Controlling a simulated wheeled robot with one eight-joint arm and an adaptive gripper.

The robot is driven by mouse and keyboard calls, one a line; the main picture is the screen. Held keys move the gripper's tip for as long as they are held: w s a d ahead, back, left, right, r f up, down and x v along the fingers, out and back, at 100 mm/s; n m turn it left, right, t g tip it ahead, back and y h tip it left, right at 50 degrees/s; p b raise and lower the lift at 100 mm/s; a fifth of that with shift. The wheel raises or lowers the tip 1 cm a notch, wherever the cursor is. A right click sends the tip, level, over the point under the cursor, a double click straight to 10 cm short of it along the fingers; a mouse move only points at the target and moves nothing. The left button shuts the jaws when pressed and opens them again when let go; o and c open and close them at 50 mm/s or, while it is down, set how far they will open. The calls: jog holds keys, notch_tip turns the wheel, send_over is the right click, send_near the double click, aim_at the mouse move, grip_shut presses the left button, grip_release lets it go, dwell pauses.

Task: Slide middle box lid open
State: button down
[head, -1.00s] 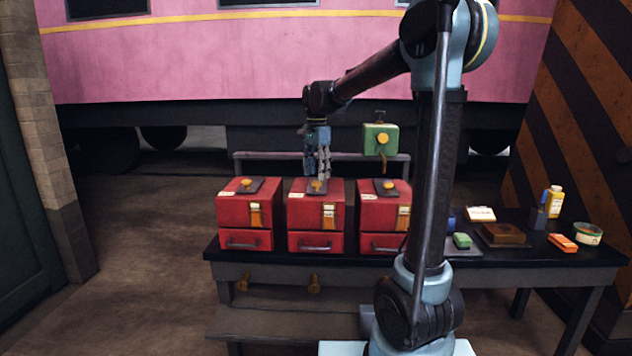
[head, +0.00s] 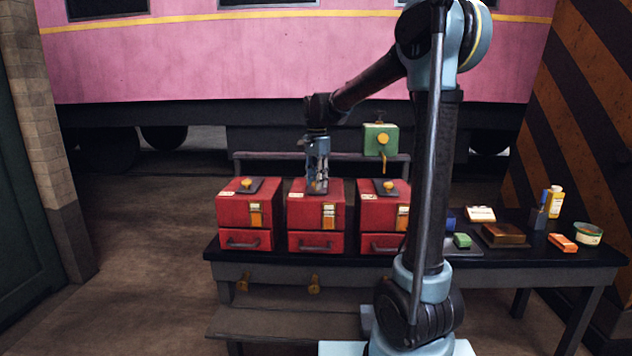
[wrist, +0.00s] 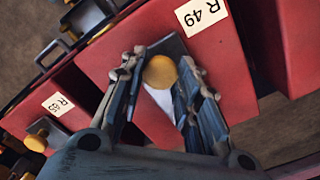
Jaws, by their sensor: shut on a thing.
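The middle red box (head: 316,216) stands on the dark bench between two similar red boxes. Its top carries a dark plate lid (wrist: 171,44) with a round yellow knob (wrist: 160,71), beside a label reading R 49 (wrist: 202,12). My gripper (head: 317,187) points down at the box top, and in the wrist view its fingers (wrist: 160,76) are shut on the knob from both sides. In the head view the fingers hide the knob and most of the lid. A white patch shows between the fingers in the wrist view; I cannot tell what it is.
The left red box (head: 245,212) and right red box (head: 382,215) stand close on either side, each with a yellow-knobbed lid. A green box (head: 380,139) with a yellow knob is behind. Small items, including an orange block (head: 563,242), lie on the bench's right.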

jog(key=s, duration=0.7)
jog(key=shift+a, duration=0.15)
jog(key=c, duration=1.2)
grip_release()
notch_tip(320, 180, up, 12)
jog(key=shift+w+f, duration=0.1)
